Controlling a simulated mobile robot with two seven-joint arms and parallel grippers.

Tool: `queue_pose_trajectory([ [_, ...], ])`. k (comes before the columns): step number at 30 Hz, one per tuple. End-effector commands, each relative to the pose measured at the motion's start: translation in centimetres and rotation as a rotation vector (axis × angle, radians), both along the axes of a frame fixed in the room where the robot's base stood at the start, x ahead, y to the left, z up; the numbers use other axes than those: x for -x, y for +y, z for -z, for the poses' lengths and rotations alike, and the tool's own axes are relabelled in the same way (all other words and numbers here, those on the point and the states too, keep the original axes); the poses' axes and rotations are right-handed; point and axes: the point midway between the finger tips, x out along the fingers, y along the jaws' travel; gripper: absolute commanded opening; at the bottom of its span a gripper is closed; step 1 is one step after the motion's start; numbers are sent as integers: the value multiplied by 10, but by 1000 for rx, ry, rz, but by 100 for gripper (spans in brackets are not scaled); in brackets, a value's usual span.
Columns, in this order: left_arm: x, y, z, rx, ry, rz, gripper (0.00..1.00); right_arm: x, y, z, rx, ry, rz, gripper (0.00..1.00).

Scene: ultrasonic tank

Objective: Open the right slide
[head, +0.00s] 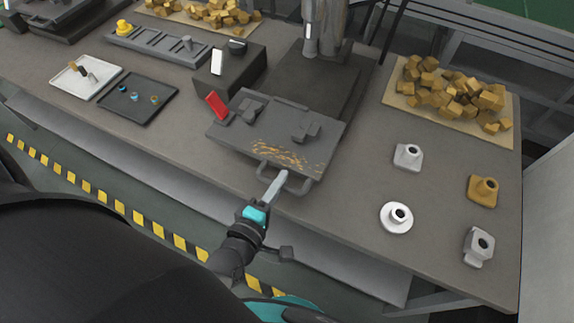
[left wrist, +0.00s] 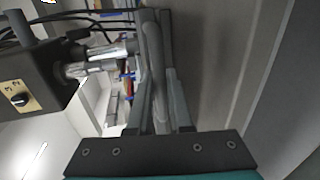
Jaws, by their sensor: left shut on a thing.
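The right slide (head: 235,137) is a flat grey plate with golden shavings and dark clamp blocks on it. It lies in front of a machine column, and its U-shaped handle (head: 303,187) sticks out at the table's front edge. My left gripper (head: 277,181) reaches up from below and is shut on this handle. In the left wrist view, a grey bar of the handle (left wrist: 158,90) runs between the two fingers of my left gripper (left wrist: 160,100). The fingers hide part of the handle. My right gripper is not in view.
A red switch (head: 216,104) stands at the slide's left corner, near a black box (head: 228,73). White and dark trays (head: 137,114) lie to the left. Several fittings, including a white flanged one (head: 396,218), stand to the right. A board of golden blocks (head: 455,95) lies behind them.

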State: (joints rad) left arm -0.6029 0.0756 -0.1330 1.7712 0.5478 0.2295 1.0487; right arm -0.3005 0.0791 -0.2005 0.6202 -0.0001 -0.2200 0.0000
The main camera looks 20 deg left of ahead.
Motion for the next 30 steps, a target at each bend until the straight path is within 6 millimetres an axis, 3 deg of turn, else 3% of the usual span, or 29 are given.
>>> queue_pose_trajectory([
  [12,3,0,0,1,-1,1,0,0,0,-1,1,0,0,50],
  [13,3,0,0,1,-1,1,20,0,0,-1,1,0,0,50],
  [20,3,0,0,0,-1,0,45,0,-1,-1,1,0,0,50],
  [30,4,0,0,0,-1,0,48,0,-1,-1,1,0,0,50],
])
